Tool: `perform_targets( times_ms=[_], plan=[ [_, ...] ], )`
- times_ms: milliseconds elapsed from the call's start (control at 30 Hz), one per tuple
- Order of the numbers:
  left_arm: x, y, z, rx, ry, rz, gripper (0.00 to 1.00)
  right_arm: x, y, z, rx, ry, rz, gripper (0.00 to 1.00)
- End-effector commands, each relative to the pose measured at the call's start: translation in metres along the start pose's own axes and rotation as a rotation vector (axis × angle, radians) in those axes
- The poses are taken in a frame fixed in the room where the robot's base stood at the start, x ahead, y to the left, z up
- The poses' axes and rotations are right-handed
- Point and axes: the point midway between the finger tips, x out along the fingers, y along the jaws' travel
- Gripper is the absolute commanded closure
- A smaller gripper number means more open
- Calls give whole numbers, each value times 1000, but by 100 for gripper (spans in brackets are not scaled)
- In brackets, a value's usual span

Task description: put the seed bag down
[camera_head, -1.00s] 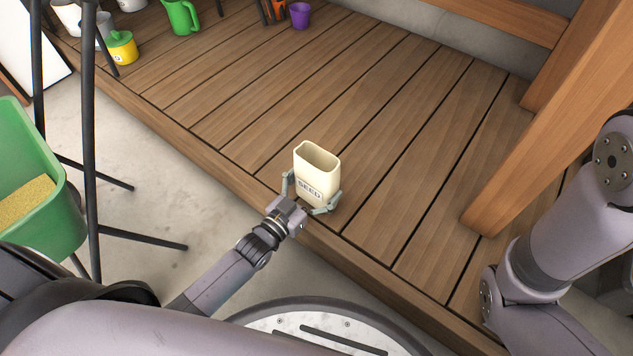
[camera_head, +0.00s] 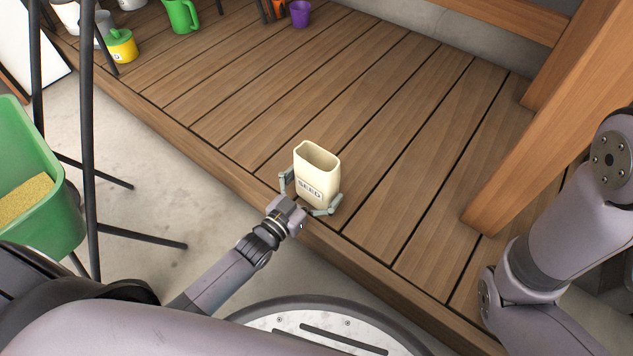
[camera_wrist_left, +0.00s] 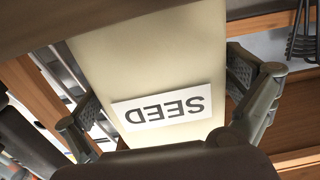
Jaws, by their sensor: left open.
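The seed bag (camera_head: 317,176) is a cream, open-topped upright container with a SEED label, at the near edge of the wooden deck. In the left wrist view the seed bag (camera_wrist_left: 150,75) fills the middle, its label upside down. My left gripper (camera_head: 311,198) is open, with one finger on each side of the bag. The left wrist view shows my left gripper (camera_wrist_left: 170,115) with a gap beside the bag at the right finger. The bag appears to stand on the deck, though its base is partly hidden by the gripper. My right gripper is out of view.
The wooden deck (camera_head: 390,130) is clear behind the bag. A wooden post (camera_head: 545,140) rises at the right. A green bin (camera_head: 35,190) of grain and black stand legs (camera_head: 90,150) are at the left. A green jug (camera_head: 181,16) and purple pot (camera_head: 300,13) stand at the back.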

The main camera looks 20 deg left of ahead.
Motion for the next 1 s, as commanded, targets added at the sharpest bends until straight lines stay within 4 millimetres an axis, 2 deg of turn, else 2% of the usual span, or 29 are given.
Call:
perform_targets(
  times_ms=[167, 600, 800, 1000],
  plan=[
    [-14, 0, 2, 0, -4, 0, 0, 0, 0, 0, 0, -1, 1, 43],
    [-101, 0, 1, -1, -3, 1, 0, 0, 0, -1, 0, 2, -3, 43],
    [-118, 0, 0, 0, 0, 0, 0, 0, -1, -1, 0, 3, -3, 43],
    [-120, 0, 0, 0, 1, 0, 0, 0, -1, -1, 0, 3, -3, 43]
  ],
)
